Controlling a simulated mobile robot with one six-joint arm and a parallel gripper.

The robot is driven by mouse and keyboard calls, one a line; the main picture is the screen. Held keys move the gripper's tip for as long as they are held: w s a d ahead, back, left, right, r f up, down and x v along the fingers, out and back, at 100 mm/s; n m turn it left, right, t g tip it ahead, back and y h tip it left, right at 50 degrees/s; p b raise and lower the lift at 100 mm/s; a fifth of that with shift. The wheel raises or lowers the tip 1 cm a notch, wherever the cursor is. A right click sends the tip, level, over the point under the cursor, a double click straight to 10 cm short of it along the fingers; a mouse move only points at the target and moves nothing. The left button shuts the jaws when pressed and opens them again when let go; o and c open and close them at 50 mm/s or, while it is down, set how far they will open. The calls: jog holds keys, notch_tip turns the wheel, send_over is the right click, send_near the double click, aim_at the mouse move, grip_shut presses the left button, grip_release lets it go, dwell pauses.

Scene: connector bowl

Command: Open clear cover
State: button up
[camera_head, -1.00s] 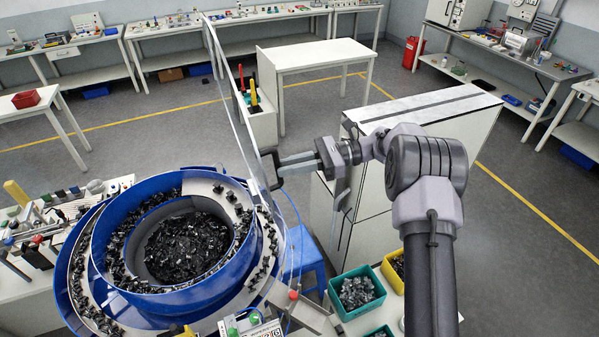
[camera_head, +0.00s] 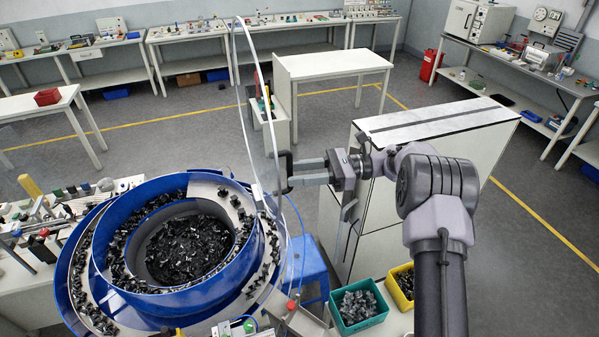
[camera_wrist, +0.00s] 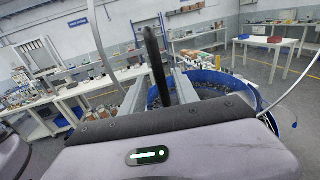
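The clear cover (camera_head: 272,118) stands raised and nearly edge-on over the right side of the blue bowl feeder (camera_head: 105,240). Its pale curved rim shows best; the transparent panel is hard to make out. A black handle (camera_head: 284,172) is on its right side. My gripper (camera_head: 298,172) is at this handle, its two grey fingers apart, pointing left. In the wrist view the black handle (camera_wrist: 157,65) stands upright between the spread fingers of my gripper (camera_wrist: 160,85), with gaps visible beside it. Contact at the tips cannot be told.
The bowl holds many small black parts. A green bin (camera_head: 358,308) and a yellow bin (camera_head: 401,284) stand at the lower right. A white cabinet (camera_head: 400,205) stands close behind my arm.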

jog(key=shift+d, duration=0.15)
jog(key=w+d+b, duration=0.1)
jog(key=d+b, duration=0.1)
jog(key=d, duration=0.9)
jog(key=shift+w+d+r+b, duration=0.15)
jog(key=shift+w+d+b, duration=0.05)
jog(key=shift+d+b, duration=0.15)
jog(key=shift+c, duration=0.3)
